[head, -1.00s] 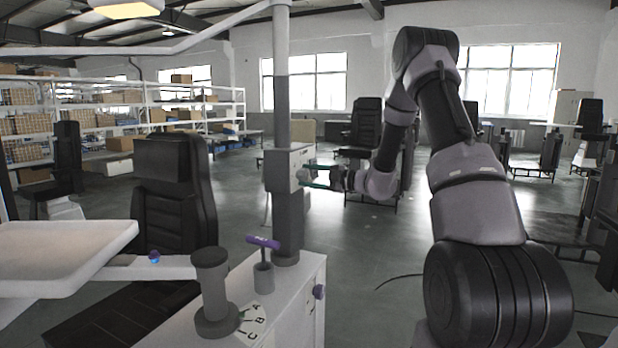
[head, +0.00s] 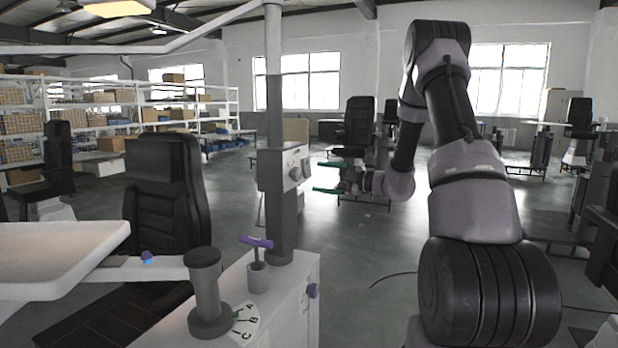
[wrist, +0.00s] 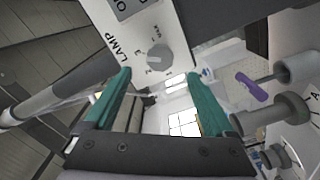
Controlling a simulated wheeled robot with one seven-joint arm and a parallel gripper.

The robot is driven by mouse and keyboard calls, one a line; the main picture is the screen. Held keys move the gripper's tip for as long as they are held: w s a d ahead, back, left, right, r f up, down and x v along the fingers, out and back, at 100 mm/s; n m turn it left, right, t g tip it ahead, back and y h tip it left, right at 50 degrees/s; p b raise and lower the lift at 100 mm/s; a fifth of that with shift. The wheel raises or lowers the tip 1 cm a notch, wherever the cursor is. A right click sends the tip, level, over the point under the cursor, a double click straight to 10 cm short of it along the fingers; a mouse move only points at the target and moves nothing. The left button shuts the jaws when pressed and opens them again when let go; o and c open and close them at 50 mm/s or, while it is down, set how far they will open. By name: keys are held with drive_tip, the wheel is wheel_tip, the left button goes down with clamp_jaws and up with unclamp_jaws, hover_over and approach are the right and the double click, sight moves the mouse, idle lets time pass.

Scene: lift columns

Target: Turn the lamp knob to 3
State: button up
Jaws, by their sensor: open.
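The lamp knob (wrist: 159,56) is a grey round knob on a white panel (wrist: 140,30) marked LAMP in the wrist view. In the head view the knob (head: 295,174) sits on the box on the grey column. My gripper (wrist: 157,76) has two teal fingers spread wide, with nothing between them. The knob shows just beyond the fingertips, between their lines. In the head view my gripper (head: 316,176) is right of the panel, apart from it.
A white cabinet (head: 300,290) below carries a purple T-handle (head: 257,242), a grey post (head: 205,290) and a dial plate with letters (head: 244,322). A white tray (head: 60,245) and a black chair (head: 165,190) are at left.

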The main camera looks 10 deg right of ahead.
drive_tip(key=shift+v, duration=1.8)
drive_tip(key=s+a+r+n+g+h, duration=0.2)
drive_tip(key=s+a+r+n+g, duration=0.25)
drive_tip(key=s+n, duration=0.65)
drive_tip(key=s+a+r+n+g+h, duration=0.35)
drive_tip(key=s+a+r+n, duration=0.35)
drive_tip(key=n, duration=0.5)
drive_tip(key=s+d+r+n+t+h, duration=0.1)
drive_tip(key=s+d+n+t+h, duration=0.1)
drive_tip(key=s+n, duration=0.5)
drive_tip(key=s+d+r+n+t+h, duration=0.1)
drive_tip(key=s+d+n+h, duration=0.4)
drive_tip(key=n, duration=1)
drive_tip(key=s+t, duration=0.1)
drive_tip(key=s, duration=0.2)
drive_tip(key=shift+s+d+r, duration=0.25)
drive_tip(key=shift+d+r, duration=0.05)
drive_tip(key=shift+r, duration=0.1)
drive_tip(key=shift+t, duration=0.3)
